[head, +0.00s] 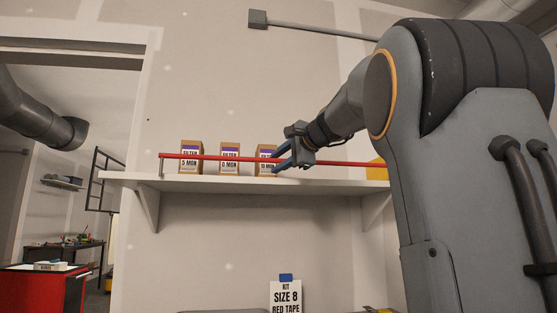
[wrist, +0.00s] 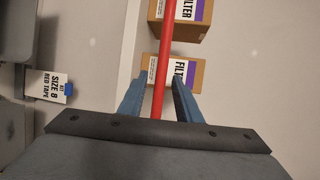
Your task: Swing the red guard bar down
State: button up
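The red guard bar (head: 205,157) runs level along the front of the white shelf (head: 220,185), a little above its edge, with a short upright at its left end. My gripper (head: 279,159) is at the bar's middle, in front of the right-hand filter box. In the wrist view the bar (wrist: 164,60) passes between the two blue fingers of my gripper (wrist: 159,80). The fingers are apart, with a gap showing on each side of the bar. The bar's right end is hidden behind my arm in the head view.
Three filter boxes stand behind the bar: left (head: 191,167), middle (head: 230,150) and right (head: 262,170). A yellow thing (head: 377,170) sits at the shelf's right. A "SIZE 8 RED TAPE" sign (head: 286,297) stands below. The wall under the shelf is mostly clear.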

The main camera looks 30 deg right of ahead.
jog(key=shift+c, duration=0.4)
grip_shut()
